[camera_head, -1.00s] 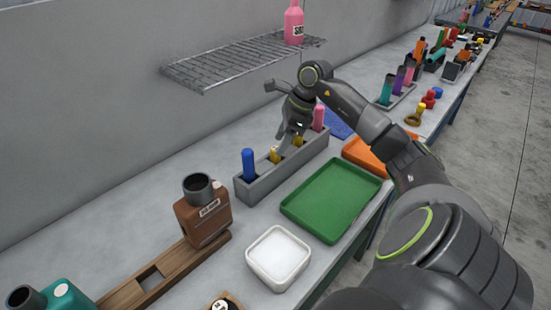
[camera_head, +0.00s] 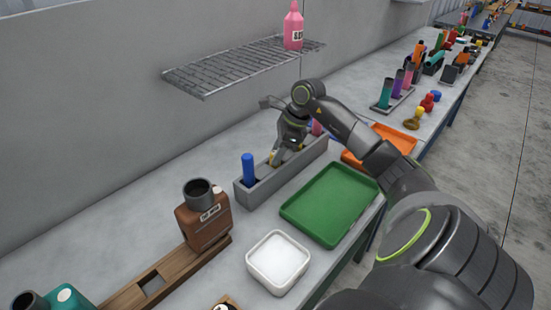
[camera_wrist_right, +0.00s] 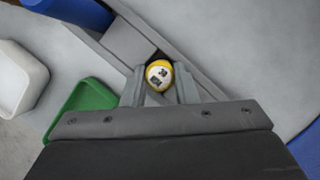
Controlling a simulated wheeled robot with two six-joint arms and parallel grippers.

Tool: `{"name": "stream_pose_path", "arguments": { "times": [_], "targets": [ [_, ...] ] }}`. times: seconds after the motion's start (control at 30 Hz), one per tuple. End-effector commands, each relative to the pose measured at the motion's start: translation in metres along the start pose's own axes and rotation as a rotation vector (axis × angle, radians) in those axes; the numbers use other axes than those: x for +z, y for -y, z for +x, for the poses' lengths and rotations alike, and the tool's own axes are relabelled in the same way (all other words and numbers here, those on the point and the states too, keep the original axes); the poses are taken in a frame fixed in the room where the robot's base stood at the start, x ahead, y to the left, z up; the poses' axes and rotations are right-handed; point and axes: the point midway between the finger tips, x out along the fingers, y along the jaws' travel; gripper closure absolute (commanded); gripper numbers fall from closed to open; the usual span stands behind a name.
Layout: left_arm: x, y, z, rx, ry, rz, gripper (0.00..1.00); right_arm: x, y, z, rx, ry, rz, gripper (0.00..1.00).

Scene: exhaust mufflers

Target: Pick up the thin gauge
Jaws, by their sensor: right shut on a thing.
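A grey rack (camera_head: 268,188) with slots stands on the bench and holds upright gauges. My right gripper (camera_head: 279,157) is over its middle, fingers pointing down. It is shut on a yellow gauge (camera_head: 273,158). In the right wrist view this yellow gauge (camera_wrist_right: 158,75) shows its labelled round white end between the two fingers. It still stands in its slot. A blue gauge (camera_head: 248,168) stands at the rack's near end. A pink gauge (camera_head: 316,128) stands at the far end, partly hidden. The gripper hides the slots between. My left gripper is not in view.
A green tray (camera_head: 335,212) lies right of the rack, with an orange tray (camera_head: 396,138) beyond. A white dish (camera_head: 278,263) and a brown muffler (camera_head: 204,222) on a wooden stand are nearer. A wire shelf (camera_head: 240,68) with a pink bottle (camera_head: 293,26) hangs above.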

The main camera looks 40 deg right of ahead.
Motion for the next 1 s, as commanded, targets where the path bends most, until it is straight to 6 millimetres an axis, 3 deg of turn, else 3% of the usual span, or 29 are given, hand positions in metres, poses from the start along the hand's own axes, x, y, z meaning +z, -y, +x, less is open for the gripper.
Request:
{"name": "stream_pose_path", "arguments": {
  "times": [0.23, 0.5, 0.7, 1.0],
  "targets": [
    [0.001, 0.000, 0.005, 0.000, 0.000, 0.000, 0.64, 0.006, 0.001, -0.014, -0.004, 0.001, -0.002, 0.94],
    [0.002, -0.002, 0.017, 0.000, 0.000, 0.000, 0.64, 0.027, 0.001, -0.064, -0.005, 0.002, -0.003, 0.94],
    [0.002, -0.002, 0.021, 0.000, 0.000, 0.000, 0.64, 0.037, 0.000, -0.088, -0.002, 0.001, -0.002, 0.94],
    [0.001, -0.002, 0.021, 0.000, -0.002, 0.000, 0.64, 0.038, 0.000, -0.093, 0.000, 0.000, 0.000, 0.94]
  ]
}}
